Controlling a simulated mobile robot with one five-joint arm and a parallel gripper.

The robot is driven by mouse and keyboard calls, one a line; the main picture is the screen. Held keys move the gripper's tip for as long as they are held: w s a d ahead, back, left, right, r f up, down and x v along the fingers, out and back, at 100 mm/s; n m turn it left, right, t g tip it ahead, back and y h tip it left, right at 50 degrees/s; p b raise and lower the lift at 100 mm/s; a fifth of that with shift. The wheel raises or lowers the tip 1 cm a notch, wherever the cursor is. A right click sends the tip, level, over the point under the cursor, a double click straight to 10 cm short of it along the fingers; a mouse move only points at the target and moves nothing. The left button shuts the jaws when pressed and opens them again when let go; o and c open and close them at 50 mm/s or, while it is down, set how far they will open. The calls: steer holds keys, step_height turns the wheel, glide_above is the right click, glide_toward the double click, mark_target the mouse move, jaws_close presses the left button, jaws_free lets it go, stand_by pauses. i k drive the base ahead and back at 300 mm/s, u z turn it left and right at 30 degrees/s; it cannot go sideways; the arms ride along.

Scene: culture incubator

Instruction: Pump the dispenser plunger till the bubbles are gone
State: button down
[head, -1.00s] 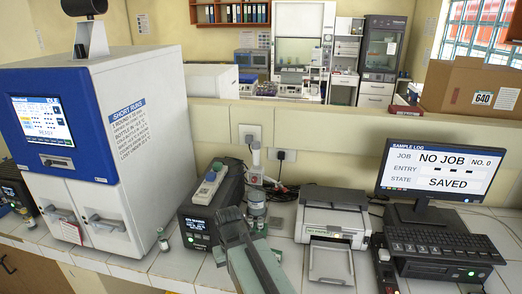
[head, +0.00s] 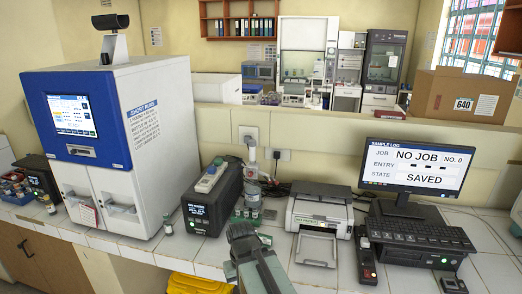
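The dispenser (head: 252,192) looks like a clear bottle with a whitish upright plunger top (head: 251,152). It stands on the tiled bench between the black block unit and the printer. Small vials stand by its foot. Bubbles are too small to make out. My gripper (head: 241,233) is at the front edge of the bench, in front of and below the dispenser in the picture, apart from the plunger. I see it from behind, so whether its fingers are open or shut is hidden.
The black unit (head: 211,205) stands left of the dispenser, and the printer (head: 318,215) right of it. A large blue-and-white incubator (head: 150,150) fills the left. A monitor (head: 417,165) and keyboard (head: 421,222) are at right. A yellow object (head: 195,284) lies below the bench edge.

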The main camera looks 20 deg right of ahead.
mark_target(252, 142)
steer(key=k, duration=1.1)
steer(key=u, duration=0.1)
steer(key=i, duration=2.15)
steer(key=u, duration=3.15)
steer(key=k, duration=0.15)
steer(key=z, duration=0.8)
